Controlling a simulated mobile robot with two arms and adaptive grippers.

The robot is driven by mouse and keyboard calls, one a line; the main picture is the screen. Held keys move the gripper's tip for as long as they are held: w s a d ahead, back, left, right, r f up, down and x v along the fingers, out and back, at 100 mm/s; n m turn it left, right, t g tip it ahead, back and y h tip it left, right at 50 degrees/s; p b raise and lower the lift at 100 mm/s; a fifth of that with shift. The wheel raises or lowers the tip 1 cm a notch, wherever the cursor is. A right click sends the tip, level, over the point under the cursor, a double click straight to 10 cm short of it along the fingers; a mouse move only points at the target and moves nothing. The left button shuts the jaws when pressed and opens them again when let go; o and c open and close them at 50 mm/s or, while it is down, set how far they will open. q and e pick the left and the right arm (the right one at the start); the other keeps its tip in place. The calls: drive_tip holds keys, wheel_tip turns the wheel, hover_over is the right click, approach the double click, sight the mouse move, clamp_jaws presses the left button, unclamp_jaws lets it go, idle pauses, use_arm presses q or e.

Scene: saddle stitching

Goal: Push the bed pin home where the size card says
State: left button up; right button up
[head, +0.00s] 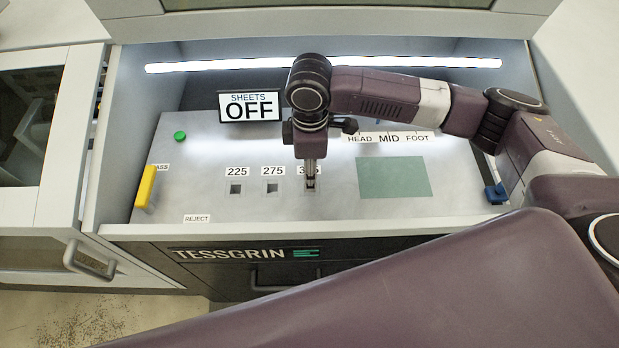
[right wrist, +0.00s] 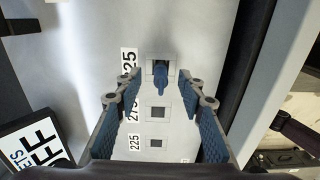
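Three square holes sit in the grey bed, labelled 225 (head: 236,189), 275 (head: 272,187) and, partly covered, a third whose label ends in 25 in the right wrist view (right wrist: 129,62). A blue pin (right wrist: 161,78) stands at this third hole (right wrist: 151,58); I cannot tell how deep it sits. My right gripper (head: 310,186) points down over that hole. In the right wrist view its fingers (right wrist: 163,84) are apart, one on each side of the pin, with gaps visible. I cannot make out a size card for certain. My left gripper is not in view.
A SHEETS display (head: 249,106) reads OFF. A green button (head: 180,135) and yellow handle (head: 146,187) are at the left. A green pad (head: 394,177) lies under the HEAD MID FOOT strip (head: 388,138). A blue piece (head: 495,194) is at the right edge. Walls enclose the bed.

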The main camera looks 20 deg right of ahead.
drive_tip(key=shift+f, duration=0.15)
clamp_jaws()
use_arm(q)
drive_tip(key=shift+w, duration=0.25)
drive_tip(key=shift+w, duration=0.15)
